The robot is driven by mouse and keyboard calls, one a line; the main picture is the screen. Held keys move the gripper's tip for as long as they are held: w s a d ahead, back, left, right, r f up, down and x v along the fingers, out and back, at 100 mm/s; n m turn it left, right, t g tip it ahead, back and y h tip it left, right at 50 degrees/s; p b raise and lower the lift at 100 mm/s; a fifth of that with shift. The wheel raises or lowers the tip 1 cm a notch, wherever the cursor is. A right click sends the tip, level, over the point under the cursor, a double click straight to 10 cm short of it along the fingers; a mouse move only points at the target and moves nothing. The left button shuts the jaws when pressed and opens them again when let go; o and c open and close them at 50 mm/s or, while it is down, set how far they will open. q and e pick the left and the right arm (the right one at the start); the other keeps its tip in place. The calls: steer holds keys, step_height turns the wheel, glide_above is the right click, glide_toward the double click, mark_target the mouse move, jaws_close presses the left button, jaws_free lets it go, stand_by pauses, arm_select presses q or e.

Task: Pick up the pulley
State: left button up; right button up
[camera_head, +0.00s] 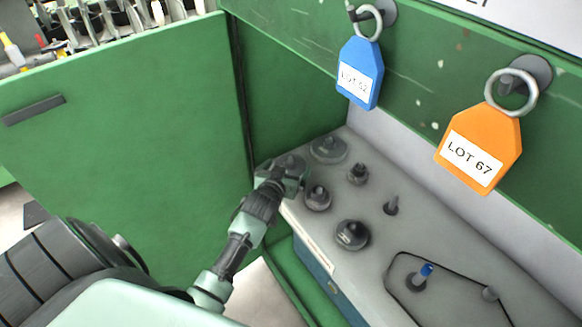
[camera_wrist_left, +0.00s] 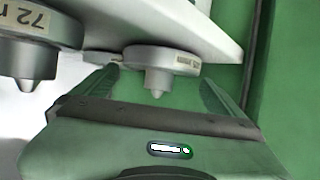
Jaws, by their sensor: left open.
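Several dark grey pulleys sit on a light grey shelf (camera_head: 400,246) in the head view. They include a wide one (camera_head: 328,150) at the back, one (camera_head: 317,198) beside my gripper and one (camera_head: 352,235) nearer the front. My left gripper (camera_head: 290,172) is at the shelf's left edge, open. In the left wrist view, a pulley (camera_wrist_left: 160,62) with a small label and a pointed hub lies between the spread fingers of the gripper (camera_wrist_left: 160,88), with gaps at both sides. My right gripper is out of view.
Another pulley (camera_wrist_left: 30,50), labelled "72 m", is left of the fingers. Green panels (camera_head: 130,120) stand left and behind. A blue tag (camera_head: 360,72) and an orange "LOT 67" tag (camera_head: 479,148) hang above the shelf. A blue-tipped peg (camera_head: 420,276) stands inside a black cord loop.

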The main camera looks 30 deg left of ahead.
mark_target(288, 166)
arm_select(q)
steer(key=x, duration=0.3)
steer(key=shift+w+a+f, duration=0.1)
steer(key=shift+w, duration=0.1)
steer(key=c, duration=1.6)
steer(key=shift+r, duration=0.2)
step_height(288, 166, up, 7)
steer(key=shift+r+p, duration=0.2)
steer(key=shift+p, duration=0.15)
steer(key=s+d, duration=0.1)
steer(key=s, duration=0.4)
steer(key=s+d, duration=0.2)
steer(key=s, duration=0.4)
steer(key=s+d+b, duration=0.1)
steer(key=s+d, duration=0.1)
steer(key=s, duration=0.4)
steer(key=shift+s+d+f, duration=0.1)
steer(key=shift+d+f, duration=0.1)
steer(key=shift+f, duration=0.05)
steer(key=shift+r+p, duration=2.05)
steer(key=shift+p, duration=0.6)
